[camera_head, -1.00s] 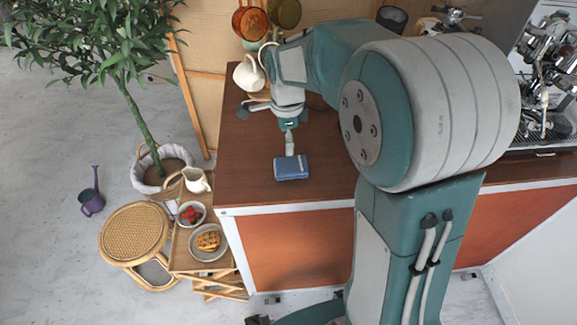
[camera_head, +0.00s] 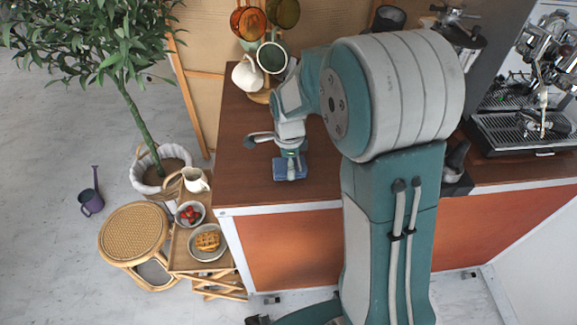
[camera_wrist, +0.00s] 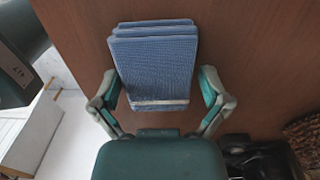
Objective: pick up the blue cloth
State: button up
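The blue cloth (camera_head: 281,171) lies folded on the brown counter top (camera_head: 239,150), near its front edge. In the wrist view the cloth (camera_wrist: 155,65) shows as a neat stack of folds with a pale stripe at the near end. My gripper (camera_wrist: 162,88) is open, with one finger on either side of the near part of the cloth. In the head view my gripper (camera_head: 290,172) is over the cloth and hides part of it. I cannot tell whether the fingers touch it.
A white pitcher (camera_head: 246,73) and hanging mugs (camera_head: 272,57) stand behind my arm. An espresso machine (camera_head: 530,128) is at the right. A small wooden stand (camera_head: 181,255) with bowls is left of the counter, beside a potted tree (camera_head: 146,125).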

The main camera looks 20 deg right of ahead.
jog(key=shift+d, duration=0.1)
jog(key=c, duration=0.4)
jog(key=shift+c, duration=0.2)
jog(key=shift+r, duration=0.15)
jog(key=shift+r, duration=0.25)
notch_tip(320, 180, up, 2)
jog(key=shift+r, duration=0.2)
jog(key=s+d+r, duration=0.3)
jog(key=s+r, duration=0.6)
jog(key=s, duration=0.4)
jog(key=shift+s+d+r, duration=0.2)
jog(key=shift+d+r, duration=0.1)
jog(key=shift+r, duration=0.05)
